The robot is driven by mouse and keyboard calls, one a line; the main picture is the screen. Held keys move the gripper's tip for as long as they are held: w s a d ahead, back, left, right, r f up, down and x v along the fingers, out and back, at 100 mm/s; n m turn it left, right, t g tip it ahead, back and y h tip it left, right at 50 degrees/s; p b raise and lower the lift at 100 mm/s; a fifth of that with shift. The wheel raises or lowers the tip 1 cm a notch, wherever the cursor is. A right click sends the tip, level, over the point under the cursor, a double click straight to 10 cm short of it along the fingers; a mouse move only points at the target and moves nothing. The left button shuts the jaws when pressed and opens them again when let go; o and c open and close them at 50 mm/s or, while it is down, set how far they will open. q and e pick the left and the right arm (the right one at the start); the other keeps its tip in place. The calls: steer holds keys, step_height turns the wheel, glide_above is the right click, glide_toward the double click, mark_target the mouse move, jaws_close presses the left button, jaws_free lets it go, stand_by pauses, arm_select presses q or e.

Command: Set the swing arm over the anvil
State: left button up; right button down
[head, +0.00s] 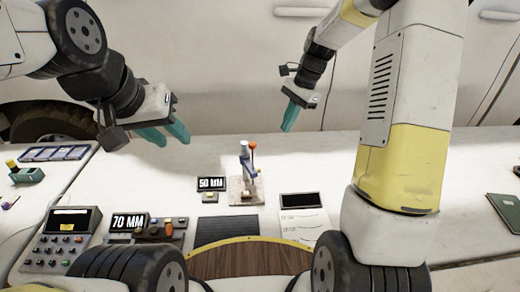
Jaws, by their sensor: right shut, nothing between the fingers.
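A small stand device (247,172) is on the white table at the middle, on a pale square base (243,197). It has an upright blue-grey body, a white top and an orange knob (253,146) on its right side. The swing arm and the anvil are too small to tell apart. My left gripper (165,135) is open and empty, above the table to the left of the device. My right gripper (289,118) is shut and empty, pointing down above the table's far part, right of and beyond the device. Neither gripper touches the device.
A "50 MM" display (211,184) stands left of the device, and a "70 MM" display (129,222) is further left. A keypad console (58,240) is at front left. A dark ribbed mat (227,231) and a white panel (304,215) lie in front. The table's right part is mostly clear.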

mark_target(254, 168)
steer(key=a+f+m, duration=0.1)
steer(key=a+f, duration=0.2)
steer(key=f, duration=0.4)
steer(key=a+f+m+g, duration=0.1)
steer(key=a+f, duration=0.3)
steer(key=f, duration=0.4)
steer(key=shift+w+a+y, duration=0.2)
steer(key=shift+a+y, duration=0.1)
steer(key=shift+s+a+r+m+t, duration=0.1)
steer(key=shift+s+a+m+t, duration=0.1)
steer(key=shift+s+a+m, duration=0.3)
steer(key=shift+s+a+m+t, duration=0.2)
steer(key=shift+a+m, duration=0.1)
steer(key=shift+m, duration=0.4)
steer(key=shift+s+a+m+t, duration=0.2)
steer(key=shift+a+m+t, duration=0.3)
steer(key=shift+m, duration=0.5)
